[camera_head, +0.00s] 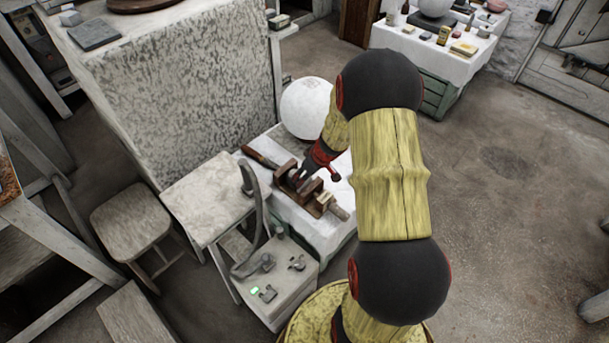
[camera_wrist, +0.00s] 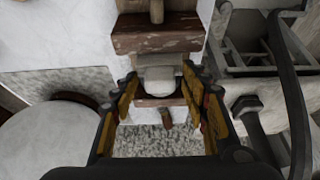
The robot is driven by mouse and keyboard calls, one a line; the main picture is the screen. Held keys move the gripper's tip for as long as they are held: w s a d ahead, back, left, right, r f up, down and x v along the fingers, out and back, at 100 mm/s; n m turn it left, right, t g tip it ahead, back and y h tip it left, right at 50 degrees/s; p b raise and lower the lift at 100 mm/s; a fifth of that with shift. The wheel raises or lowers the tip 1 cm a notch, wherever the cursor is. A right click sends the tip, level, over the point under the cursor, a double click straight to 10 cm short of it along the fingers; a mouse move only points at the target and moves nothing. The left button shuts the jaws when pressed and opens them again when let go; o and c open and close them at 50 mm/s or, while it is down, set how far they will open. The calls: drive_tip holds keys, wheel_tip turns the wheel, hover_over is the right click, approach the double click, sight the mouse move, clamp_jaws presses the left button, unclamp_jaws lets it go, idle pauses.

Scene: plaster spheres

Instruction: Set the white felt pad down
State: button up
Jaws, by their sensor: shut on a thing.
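My gripper (camera_wrist: 159,78) is shut on the white felt pad (camera_wrist: 158,86), a small pale piece between the fingertips in the wrist view. The pad is over the wooden vise (camera_wrist: 155,42), between its two brown jaws as seen from above; I cannot tell whether it touches them. In the head view my gripper (camera_head: 309,172) points down at the vise (camera_head: 291,182), which lies on a white-topped table (camera_head: 325,231). The pad cannot be made out there.
A large white sphere (camera_head: 306,108) stands close behind the gripper; it also shows in the wrist view (camera_wrist: 45,142). A grey box (camera_head: 283,268) with a dark curved arm stands in front of the vise. A stool (camera_head: 130,217) is at left. Open floor (camera_head: 510,220) lies to the right.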

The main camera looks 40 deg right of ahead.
drive_tip(key=shift+f, duration=0.6)
drive_tip(key=o, duration=1.2)
drive_tip(key=shift+o, duration=0.2)
drive_tip(key=shift+r+p, duration=0.9)
drive_tip(key=shift+r, duration=1.05)
